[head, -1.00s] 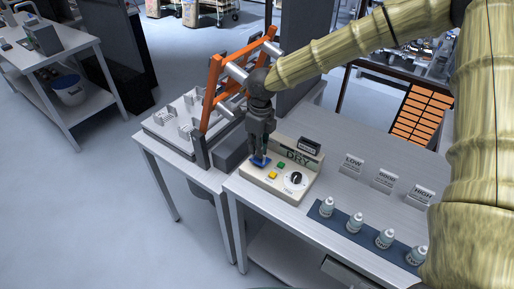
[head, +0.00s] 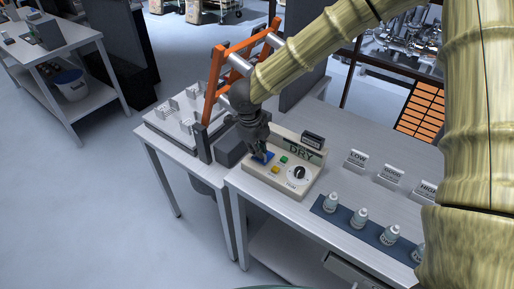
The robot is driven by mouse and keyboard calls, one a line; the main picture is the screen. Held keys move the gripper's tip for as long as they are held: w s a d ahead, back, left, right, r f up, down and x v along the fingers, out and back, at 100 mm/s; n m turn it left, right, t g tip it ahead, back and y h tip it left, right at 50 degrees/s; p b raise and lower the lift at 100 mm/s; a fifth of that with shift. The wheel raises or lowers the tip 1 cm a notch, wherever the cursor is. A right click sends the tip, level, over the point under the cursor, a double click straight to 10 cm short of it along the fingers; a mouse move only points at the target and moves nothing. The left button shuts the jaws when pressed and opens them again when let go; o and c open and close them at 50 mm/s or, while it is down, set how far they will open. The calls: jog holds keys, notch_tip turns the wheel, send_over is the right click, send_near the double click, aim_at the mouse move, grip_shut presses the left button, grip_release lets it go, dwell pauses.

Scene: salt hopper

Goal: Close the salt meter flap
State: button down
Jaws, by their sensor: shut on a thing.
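The salt meter (head: 284,170) is a beige box marked DRY near the left end of the workbench. It has a black dial, a green button and a yellow button on top. A small blue part (head: 264,157), which looks like the flap, is at its left side. My gripper (head: 262,151) reaches down from the upper left and is shut on this blue part. The fingers cover some of it, and I cannot tell its exact angle.
Several small bottles (head: 360,218) stand on a dark blue mat at the bench's front. LOW, GOOD and HIGH signs (head: 392,172) stand behind them. An orange frame (head: 213,88) rises close to my wrist on the left. The bench between meter and signs is clear.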

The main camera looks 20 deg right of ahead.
jog(key=c, duration=1.6)
grip_release()
jog(key=shift+s+r, duration=0.1)
jog(key=shift+s, duration=0.05)
notch_tip(320, 180, up, 12)
jog(key=s+a, duration=0.1)
jog(key=a, duration=0.1)
jog(key=shift+s, duration=0.2)
jog(key=shift+f, duration=0.2)
jog(key=shift+a, duration=0.1)
